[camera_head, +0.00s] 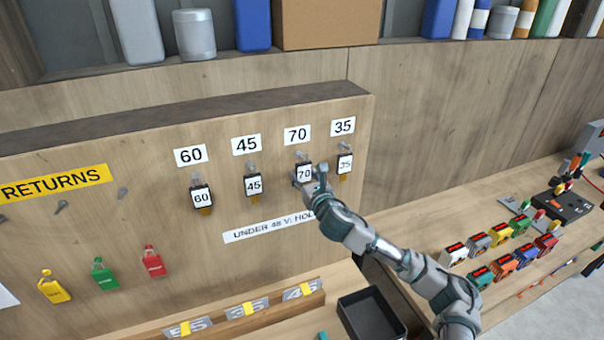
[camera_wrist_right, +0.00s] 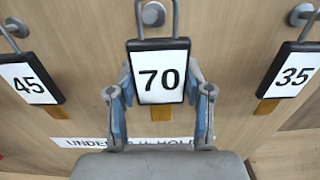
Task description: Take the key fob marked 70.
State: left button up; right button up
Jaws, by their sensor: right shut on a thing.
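The key fob marked 70 (camera_head: 304,174) hangs on its peg under the 70 label on the wooden board. It is black with a white face and also shows in the right wrist view (camera_wrist_right: 160,75). My right gripper (camera_head: 311,178) is at the fob, with a finger on each side of it. In the right wrist view the gripper (camera_wrist_right: 160,105) is shut on the lower part of the fob. The fob's loop is still around the peg (camera_wrist_right: 153,14). My left gripper is not in view.
Fob 45 (camera_head: 253,185) and fob 35 (camera_head: 345,164) hang close on either side, with fob 60 (camera_head: 201,198) further left. Yellow, green and red tags hang under the RETURNS sign (camera_head: 54,184). A black tray (camera_head: 371,314) stands below. Small coloured devices line the right bench.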

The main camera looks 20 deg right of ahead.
jog(key=shift+s+a+r+p, duration=0.15)
jog(key=shift+s+p, duration=0.1)
jog(key=shift+s, duration=0.35)
jog(key=shift+s+r+p, duration=0.2)
jog(key=shift+s, duration=0.35)
jog(key=shift+s+a+r+p, duration=0.15)
jog(key=shift+s+p, duration=0.1)
jog(key=shift+s, duration=0.35)
jog(key=shift+s+d, duration=0.1)
send_near(304, 173)
jog(key=w, duration=0.2)
jog(key=shift+s+p, duration=0.1)
jog(key=shift+p, duration=0.25)
jog(key=shift+f, duration=0.1)
